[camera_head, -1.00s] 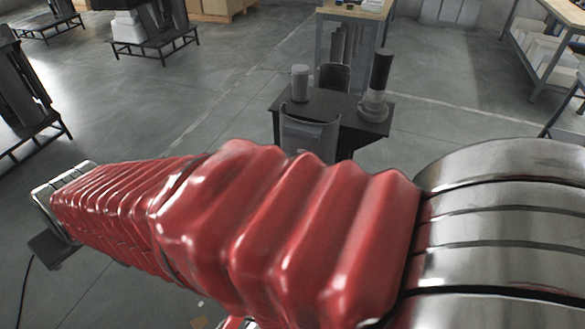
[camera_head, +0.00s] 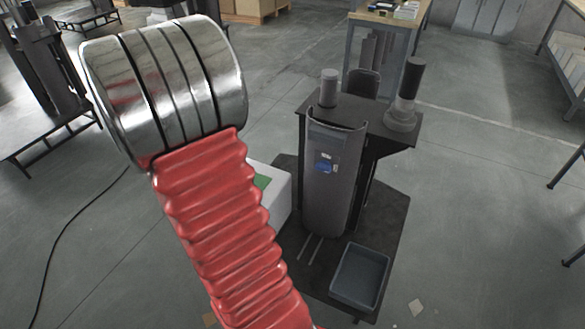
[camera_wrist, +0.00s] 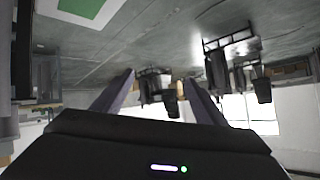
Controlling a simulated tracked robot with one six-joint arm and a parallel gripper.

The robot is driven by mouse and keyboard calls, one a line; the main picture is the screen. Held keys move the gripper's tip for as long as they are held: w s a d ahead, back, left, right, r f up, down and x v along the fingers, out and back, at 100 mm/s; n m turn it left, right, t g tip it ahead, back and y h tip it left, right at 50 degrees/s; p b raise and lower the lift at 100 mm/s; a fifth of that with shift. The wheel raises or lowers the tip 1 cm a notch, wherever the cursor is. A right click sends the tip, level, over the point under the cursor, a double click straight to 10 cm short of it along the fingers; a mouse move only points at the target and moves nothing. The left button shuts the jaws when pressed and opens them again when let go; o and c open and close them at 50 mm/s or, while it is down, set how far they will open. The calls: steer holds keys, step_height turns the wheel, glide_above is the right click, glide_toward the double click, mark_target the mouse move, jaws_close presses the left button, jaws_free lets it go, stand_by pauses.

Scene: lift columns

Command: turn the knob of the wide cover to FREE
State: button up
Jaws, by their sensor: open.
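The wide cover (camera_head: 335,190) is a tall, dark grey, curved panel standing upright at the front of a black stand in the head view. A small blue-and-white patch (camera_head: 325,166) sits on its upper face. I cannot tell whether this is the knob or a label, and no FREE mark is readable. My gripper (camera_wrist: 158,84) shows in the wrist view with its two dark fingers spread apart, open and empty. It is away from the cover and points at far-off stands. The head view shows my arm to the left of the cover but not my gripper.
The black stand's top (camera_head: 358,115) carries a grey cylinder (camera_head: 329,88) and a dark-topped column (camera_head: 408,90). A grey-blue bin (camera_head: 360,276) lies on the dark base at front right. A white box with a green patch (camera_head: 276,192) stands left of the cover, partly behind my arm.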

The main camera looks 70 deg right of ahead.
steer(key=s+d+f+m+g+h, duration=0.2)
steer(key=s+d+f, duration=0.3)
steer(key=d, duration=0.3)
steer(key=m+g+h, duration=0.5)
steer(key=g+h, duration=0.3)
glide_toward(322, 170)
steer(key=a, duration=0.6)
steer(key=shift+w+d+r, duration=0.25)
steer(key=shift+w+r, duration=0.05)
steer(key=shift+r, duration=0.05)
steer(key=shift+d, duration=0.15)
steer(key=d, duration=0.9)
steer(key=s+d, duration=0.1)
steer(key=d, duration=0.3)
steer(key=shift+s+d, duration=0.1)
steer(key=shift+d, duration=0.15)
steer(key=shift+c, duration=0.2)
